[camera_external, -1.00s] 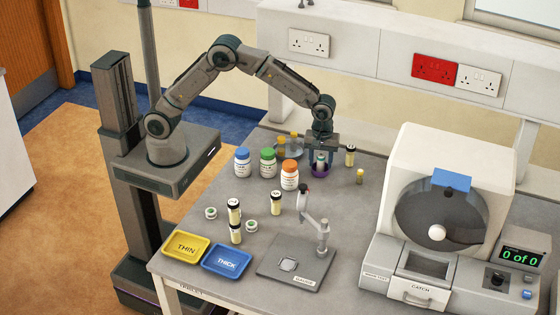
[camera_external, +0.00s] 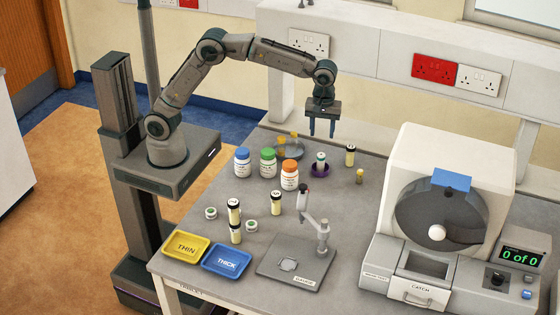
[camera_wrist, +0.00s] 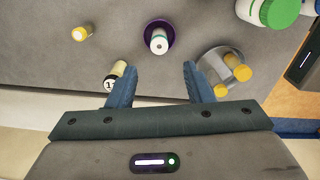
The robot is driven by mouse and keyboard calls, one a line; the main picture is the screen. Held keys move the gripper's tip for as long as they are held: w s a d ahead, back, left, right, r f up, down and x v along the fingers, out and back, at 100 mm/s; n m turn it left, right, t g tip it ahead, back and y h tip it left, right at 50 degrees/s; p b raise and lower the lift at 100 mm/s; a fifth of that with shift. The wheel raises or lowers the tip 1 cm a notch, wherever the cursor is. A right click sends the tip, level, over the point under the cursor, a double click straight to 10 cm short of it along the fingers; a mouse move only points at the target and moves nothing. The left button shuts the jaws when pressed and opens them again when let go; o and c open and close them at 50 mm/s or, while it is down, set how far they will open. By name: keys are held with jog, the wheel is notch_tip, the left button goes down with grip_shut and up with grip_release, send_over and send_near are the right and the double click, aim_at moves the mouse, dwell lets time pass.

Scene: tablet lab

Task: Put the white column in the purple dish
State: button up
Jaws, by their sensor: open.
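The white column (camera_external: 321,159) stands upright in the purple dish (camera_external: 320,171) on the bench, with a teal band near its top. In the wrist view the column (camera_wrist: 158,42) shows from above, inside the round purple dish (camera_wrist: 165,25). My gripper (camera_external: 322,135) is open and empty, raised above the bench and above the dish. In the wrist view its two blue fingers (camera_wrist: 156,72) are spread apart, with the column clear beyond their tips.
A round grey holder (camera_external: 289,150) with amber-topped vials stands left of the dish. A black-capped vial (camera_external: 350,156) and a small yellow vial (camera_external: 359,177) stand to its right. White bottles with blue, green and orange (camera_external: 290,175) caps stand to the left. A large drum machine (camera_external: 440,210) fills the right.

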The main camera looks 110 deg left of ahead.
jog(key=s+d+r+m+t, duration=0.1)
jog(key=s+d+r+m, duration=0.15)
jog(key=s+m, duration=0.45)
jog(key=s+d+r+m+t, duration=0.15)
jog(key=s+d+m, duration=0.25)
jog(key=s, duration=0.6)
jog(key=s+d+f+m, duration=0.1)
jog(key=s+m, duration=0.3)
jog(key=s, duration=0.4)
jog(key=s+d+f+m, duration=0.2)
jog(key=s+m, duration=0.3)
jog(key=s, duration=0.3)
jog(key=shift+x, duration=0.8)
jog(key=shift+s+t, duration=0.15)
jog(key=shift+t, duration=0.1)
